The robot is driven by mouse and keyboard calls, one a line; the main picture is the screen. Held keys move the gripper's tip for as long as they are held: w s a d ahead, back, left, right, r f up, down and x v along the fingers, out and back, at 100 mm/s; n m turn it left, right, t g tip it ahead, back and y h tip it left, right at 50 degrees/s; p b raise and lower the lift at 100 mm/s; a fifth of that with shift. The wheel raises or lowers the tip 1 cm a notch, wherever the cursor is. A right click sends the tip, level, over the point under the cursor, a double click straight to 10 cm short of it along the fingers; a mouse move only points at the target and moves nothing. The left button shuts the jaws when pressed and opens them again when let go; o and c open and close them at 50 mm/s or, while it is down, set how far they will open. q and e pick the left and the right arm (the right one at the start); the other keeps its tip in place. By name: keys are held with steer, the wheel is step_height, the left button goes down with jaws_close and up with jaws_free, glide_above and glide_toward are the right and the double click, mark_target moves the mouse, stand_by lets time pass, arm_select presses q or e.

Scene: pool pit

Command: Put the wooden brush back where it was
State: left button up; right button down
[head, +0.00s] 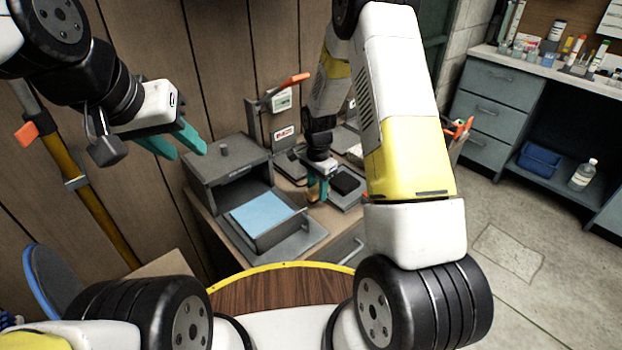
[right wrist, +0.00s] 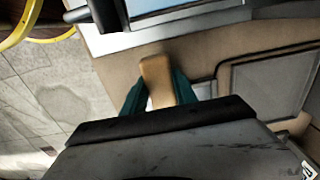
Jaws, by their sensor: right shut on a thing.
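The wooden brush shows in the right wrist view as a tan wooden piece (right wrist: 157,78) between the teal fingers of my right gripper (right wrist: 160,95). My right gripper is shut on it. In the head view my right gripper (head: 318,188) hangs over the bench top, between the grey box and a tray with a black block. Only a small tan bit of the brush (head: 312,193) shows there. Its bristles cannot be made out. My left gripper (head: 178,145) is open and empty, in the air at the upper left, near the wood-panelled wall.
A grey box (head: 215,165) with a blue sheet (head: 265,215) in its open front part stands on the bench left of my right gripper. A grey tray with a black block (head: 346,183) lies to the right. A blue-grey drawer unit (head: 490,105) stands beyond open floor.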

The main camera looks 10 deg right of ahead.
steer(key=shift+f, duration=1.7)
steer(key=shift+f, duration=0.1)
steer(key=c, duration=1)
jaws_free()
steer(key=shift+o, duration=0.2)
step_height(320, 180, up, 12)
steer(key=shift+r, duration=0.1)
step_height(320, 180, up, 9)
steer(key=n+t, duration=0.1)
steer(key=n, duration=0.1)
glide_above(317, 197)
steer(key=d, duration=0.2)
steer(key=s+r+n+t+y, duration=0.25)
steer(key=s+r+n, duration=0.35)
steer(key=s+r, duration=0.75)
steer(key=s+d+r+n+t, duration=0.1)
steer(key=s+r+n+t, duration=0.1)
steer(key=s, duration=0.7)
steer(key=shift+r+n+t, duration=0.35)
steer(key=shift+r+n, duration=0.5)
steer(key=shift+n, duration=0.15)
